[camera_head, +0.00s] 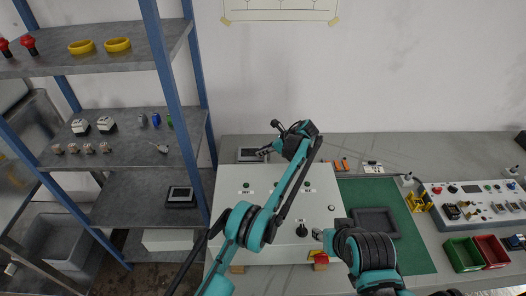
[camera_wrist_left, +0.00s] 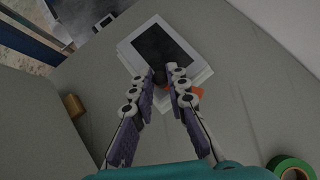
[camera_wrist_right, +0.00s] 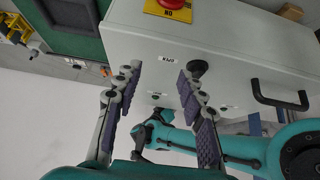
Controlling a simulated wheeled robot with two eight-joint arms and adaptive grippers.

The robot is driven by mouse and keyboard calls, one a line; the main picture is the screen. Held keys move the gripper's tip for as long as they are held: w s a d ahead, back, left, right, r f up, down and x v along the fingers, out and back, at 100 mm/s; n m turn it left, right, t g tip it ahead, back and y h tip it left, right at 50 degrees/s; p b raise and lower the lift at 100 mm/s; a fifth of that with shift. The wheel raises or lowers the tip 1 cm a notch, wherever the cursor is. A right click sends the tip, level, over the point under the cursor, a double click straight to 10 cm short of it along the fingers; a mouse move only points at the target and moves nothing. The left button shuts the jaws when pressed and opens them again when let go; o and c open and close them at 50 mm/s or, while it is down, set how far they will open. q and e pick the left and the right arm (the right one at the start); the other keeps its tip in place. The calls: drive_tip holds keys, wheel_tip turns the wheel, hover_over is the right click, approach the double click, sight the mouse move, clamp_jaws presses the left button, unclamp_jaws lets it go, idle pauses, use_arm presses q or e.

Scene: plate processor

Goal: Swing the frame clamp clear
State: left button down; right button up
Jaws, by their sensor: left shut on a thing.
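A pale, flat device with a dark rectangular face (camera_head: 248,155) lies on the bench behind the grey cabinet; its dark face (camera_wrist_left: 164,47) shows large in the left wrist view. My left gripper (camera_head: 265,151) is at this device. In the left wrist view its fingertips (camera_wrist_left: 163,75) are closed around a small dark knob-like part at the device's near edge. An orange piece (camera_wrist_left: 196,91) shows beside the right fingertip. I cannot tell for certain whether the held part is the frame clamp. My right gripper (camera_wrist_right: 158,76) is open and empty over the cabinet's labelled face.
The grey cabinet (camera_head: 263,188) has a red emergency stop (camera_head: 321,258) and a black handle (camera_wrist_right: 280,97). A green mat (camera_head: 408,250) with a dark tray (camera_head: 375,222) lies right of it. Green (camera_head: 463,254) and red (camera_head: 491,250) bins stand farther right. Shelves rise at left.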

use_arm(q)
drive_tip(key=c, duration=1.5)
unclamp_jaws()
drive_tip(key=shift+v, duration=3.75)
